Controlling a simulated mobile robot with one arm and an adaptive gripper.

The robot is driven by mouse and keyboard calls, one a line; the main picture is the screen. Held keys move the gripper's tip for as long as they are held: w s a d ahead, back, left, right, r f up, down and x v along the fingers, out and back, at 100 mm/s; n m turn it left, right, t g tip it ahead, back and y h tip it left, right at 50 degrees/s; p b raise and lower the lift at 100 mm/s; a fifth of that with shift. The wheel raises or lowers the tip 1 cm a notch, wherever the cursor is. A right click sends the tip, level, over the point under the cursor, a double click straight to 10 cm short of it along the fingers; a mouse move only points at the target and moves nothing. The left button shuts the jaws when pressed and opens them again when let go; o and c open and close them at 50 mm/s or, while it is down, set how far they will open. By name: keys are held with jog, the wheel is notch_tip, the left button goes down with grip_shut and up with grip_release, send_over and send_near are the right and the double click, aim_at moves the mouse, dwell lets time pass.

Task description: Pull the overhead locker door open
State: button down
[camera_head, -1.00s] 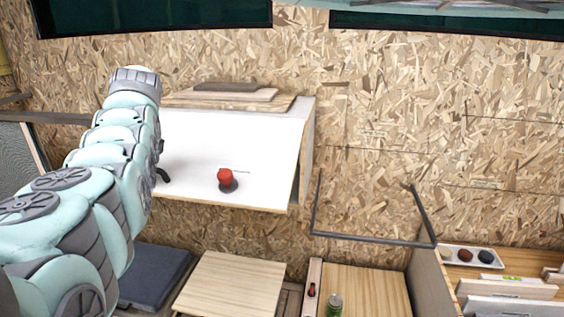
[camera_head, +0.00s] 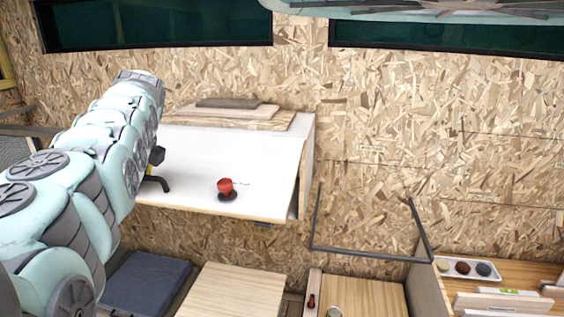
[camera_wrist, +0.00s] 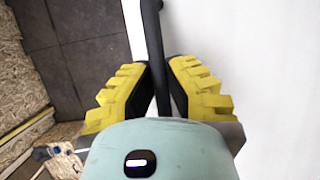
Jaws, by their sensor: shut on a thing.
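The overhead locker door (camera_head: 255,155) is a broad white panel with a pale wooden lower edge, on the chipboard wall in the head view. Its white face fills the right of the wrist view (camera_wrist: 260,60). A black bar handle (camera_head: 160,183) sits at the door's left part; it also shows as a dark bar in the wrist view (camera_wrist: 153,35). My gripper (camera_wrist: 161,80) has its yellow-padded fingers shut on this bar. In the head view my arm hides the door's left end. A narrow dark gap shows at the door's lower right side.
A red knob-like object (camera_head: 225,186) with a dark base is on the white face. Flat boards (camera_head: 235,112) lie on top of the locker. Below are a wooden top (camera_head: 235,290), a dark cushion (camera_head: 148,280) and a grey bar frame (camera_head: 370,254).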

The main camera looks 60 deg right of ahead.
jog(key=shift+w+a+r+p, duration=0.15)
jog(key=shift+a+r+p, duration=0.05)
jog(key=shift+r+p, duration=0.35)
jog(key=shift+d+r+p, duration=0.1)
jog(key=shift+r+p, duration=0.2)
dwell(0.3)
jog(key=c, duration=1)
grip_release()
jog(key=shift+d, duration=0.1)
jog(key=shift+s+d+r, duration=0.25)
jog(key=shift+s+r, duration=0.15)
jog(key=shift+r, duration=0.2)
jog(key=shift+s+r, duration=0.35)
jog(key=shift+r, duration=0.15)
jog(key=v, duration=0.9)
jog(key=shift+r, duration=0.25)
